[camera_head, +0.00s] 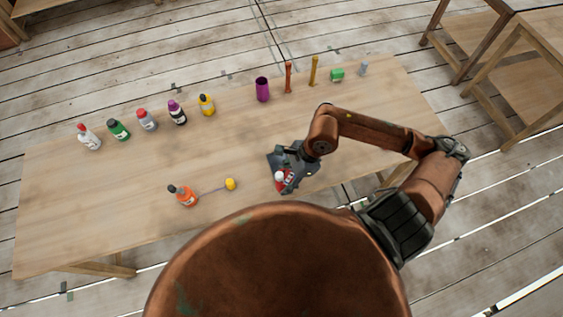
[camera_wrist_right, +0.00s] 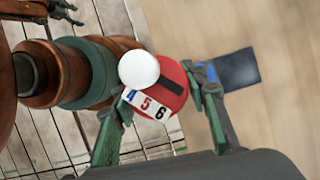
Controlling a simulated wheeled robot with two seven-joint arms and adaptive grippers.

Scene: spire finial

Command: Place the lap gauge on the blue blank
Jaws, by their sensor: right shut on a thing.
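The lap gauge (camera_wrist_right: 166,88) is a red round piece with a white knob, a black bar and a white strip reading 4 5 6. My right gripper (camera_wrist_right: 160,122) is shut on it, with a green finger on each side. In the head view the gauge (camera_head: 281,179) shows red and white at my right gripper (camera_head: 287,174), near the table's front edge. A dark blue square (camera_wrist_right: 238,70), seemingly the blue blank, lies on the table beyond the right finger, apart from the gauge in the picture. A small forked part at the wrist view's top left may be my left gripper (camera_wrist_right: 66,11).
The middle is clear.

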